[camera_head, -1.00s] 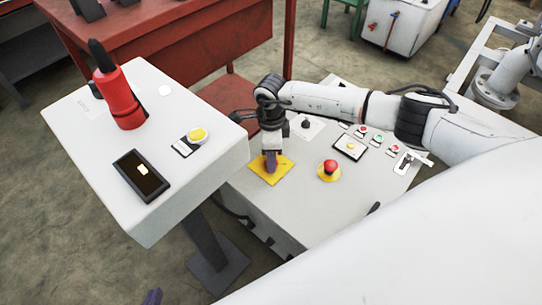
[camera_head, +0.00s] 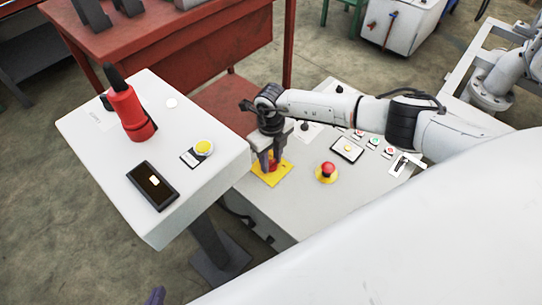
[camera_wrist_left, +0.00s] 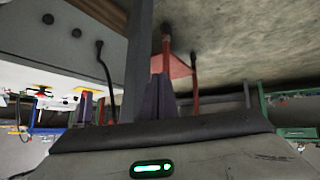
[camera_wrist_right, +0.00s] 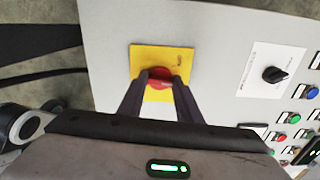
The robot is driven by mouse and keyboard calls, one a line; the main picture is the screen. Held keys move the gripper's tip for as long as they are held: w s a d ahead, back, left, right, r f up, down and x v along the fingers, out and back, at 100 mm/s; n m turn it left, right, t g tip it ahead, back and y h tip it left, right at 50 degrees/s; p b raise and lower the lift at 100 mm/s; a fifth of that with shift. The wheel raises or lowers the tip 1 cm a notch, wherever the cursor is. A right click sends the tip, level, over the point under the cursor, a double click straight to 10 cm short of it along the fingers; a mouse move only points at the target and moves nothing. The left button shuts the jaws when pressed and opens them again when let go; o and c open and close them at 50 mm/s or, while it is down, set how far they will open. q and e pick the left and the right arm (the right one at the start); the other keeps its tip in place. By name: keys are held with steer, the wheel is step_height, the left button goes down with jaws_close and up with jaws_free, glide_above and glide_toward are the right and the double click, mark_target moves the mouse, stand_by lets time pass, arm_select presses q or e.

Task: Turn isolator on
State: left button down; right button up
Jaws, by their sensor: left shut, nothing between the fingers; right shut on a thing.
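The isolator is a red rotary knob (camera_wrist_right: 160,75) on a square yellow plate (camera_wrist_right: 146,57), set in the top of the low grey control panel (camera_head: 300,205). My right gripper (camera_head: 270,166) points down over the yellow plate, and its fingers are shut on the red knob. In the right wrist view the two fingers (camera_wrist_right: 159,84) flank the knob and cover part of it. My left gripper (camera_wrist_left: 158,98) is shut and empty, well away from the isolator. Only a fingertip (camera_head: 155,296) of it shows at the bottom edge of the head view.
A red mushroom button (camera_head: 328,170) on a round yellow base stands right of the isolator. A black rotary knob (camera_wrist_right: 275,74) and several small coloured buttons lie further along. A raised white console (camera_head: 90,150) with a red handled device (camera_head: 130,112) stands at left. A red table (camera_head: 200,50) is behind.

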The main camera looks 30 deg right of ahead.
mark_target(271, 162)
steer(key=m+p, duration=0.2)
steer(key=m, duration=0.2)
steer(key=shift+r+m, duration=0.15)
steer(key=shift+m, duration=0.15)
steer(key=m+p, duration=0.1)
steer(key=m, duration=0.1)
steer(key=shift+m+p, duration=0.3)
arm_select(q)
steer(key=shift+s+a+r, duration=0.1)
steer(key=shift+a+r, duration=0.1)
steer(key=shift+r, duration=0.3)
steer(key=shift+a+r, duration=0.15)
steer(key=shift+r, duration=0.35)
arm_select(e)
steer(key=shift+m, duration=0.3)
arm_select(q)
steer(key=shift+d+r, duration=0.1)
arm_select(e)
steer(key=shift+m, duration=0.3)
steer(key=o, duration=1)
steer(key=shift+o, duration=0.2)
arm_select(q)
step_height(271, 162, up, 2)
steer(key=p, duration=0.3)
steer(key=shift+r, duration=0.1)
arm_select(e)
step_height(271, 162, up, 10)
